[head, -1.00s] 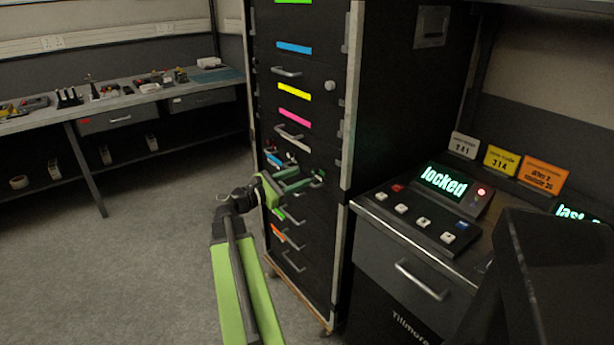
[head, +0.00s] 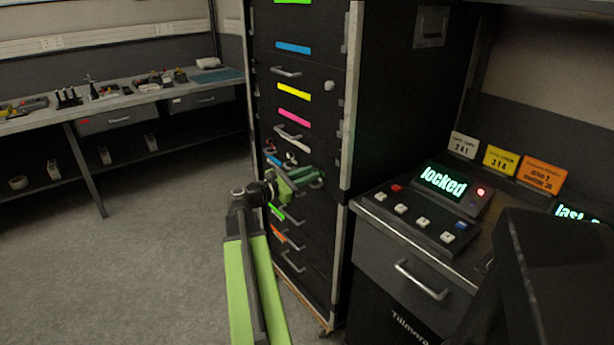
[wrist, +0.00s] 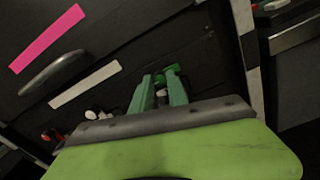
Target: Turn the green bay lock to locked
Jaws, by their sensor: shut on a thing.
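The green bay lock (wrist: 172,69) shows in the wrist view as a small green piece at the tips of my gripper's fingers. My gripper (wrist: 160,84) has its two green fingers closed on it, against the black cabinet front. In the head view my gripper (head: 314,180) reaches the cabinet (head: 312,110) at mid-height, and the fingers and wrist hide most of the lock. I cannot tell the lock's exact angle. A screen (head: 443,181) on the right-hand bench reads "locked".
Drawer handles (head: 291,135) stick out above and below my gripper. Small knobs (wrist: 91,114) sit left of the fingers. A control box with buttons (head: 420,216) stands on the right bench. A workbench with tools (head: 120,102) stands at the left; the floor before it is clear.

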